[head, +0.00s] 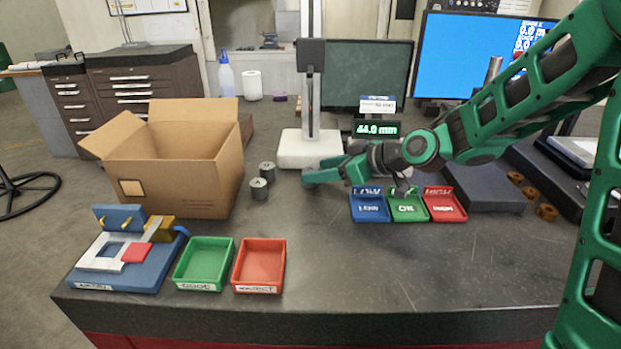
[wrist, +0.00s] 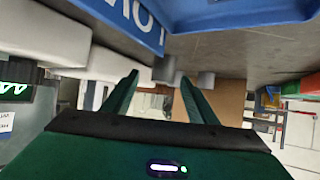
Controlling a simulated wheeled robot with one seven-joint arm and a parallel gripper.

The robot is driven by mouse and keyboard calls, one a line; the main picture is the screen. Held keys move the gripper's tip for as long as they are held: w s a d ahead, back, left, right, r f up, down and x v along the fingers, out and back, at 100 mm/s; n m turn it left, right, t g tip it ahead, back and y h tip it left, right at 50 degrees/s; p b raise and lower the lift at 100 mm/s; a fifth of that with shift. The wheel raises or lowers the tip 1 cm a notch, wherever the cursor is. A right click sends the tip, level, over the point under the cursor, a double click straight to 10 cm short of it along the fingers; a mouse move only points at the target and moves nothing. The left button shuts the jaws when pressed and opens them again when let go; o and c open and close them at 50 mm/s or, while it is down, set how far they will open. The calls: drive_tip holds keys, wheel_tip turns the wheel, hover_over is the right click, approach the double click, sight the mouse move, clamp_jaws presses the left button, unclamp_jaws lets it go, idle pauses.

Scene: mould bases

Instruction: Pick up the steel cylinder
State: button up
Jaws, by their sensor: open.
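Two short grey steel cylinders stand upright on the dark bench in the head view, one behind (head: 267,171) and one in front (head: 259,189), just right of the cardboard box. My gripper (head: 315,176) is low over the bench to their right, apart from them, reaching left. In the wrist view my gripper (wrist: 160,88) has its two green fingers spread, with nothing held between them. Grey rounded shapes beyond the fingertips, at the middle (wrist: 167,68) and right (wrist: 206,80), look like the cylinders. Which one the task means, I cannot tell.
The open cardboard box (head: 180,180) stands left of the cylinders. A white-based gauge stand (head: 311,150) is behind my gripper. Blue (head: 370,208), green (head: 408,208) and red (head: 445,206) trays sit close to its right. The front middle of the bench is clear.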

sight(312, 170)
drive_tip(key=x, duration=0.3)
drive_tip(key=shift+a, duration=0.45)
drive_tip(key=shift+c, duration=0.7)
drive_tip(key=c, duration=1)
clamp_jaws()
drive_tip(key=shift+r, duration=0.15)
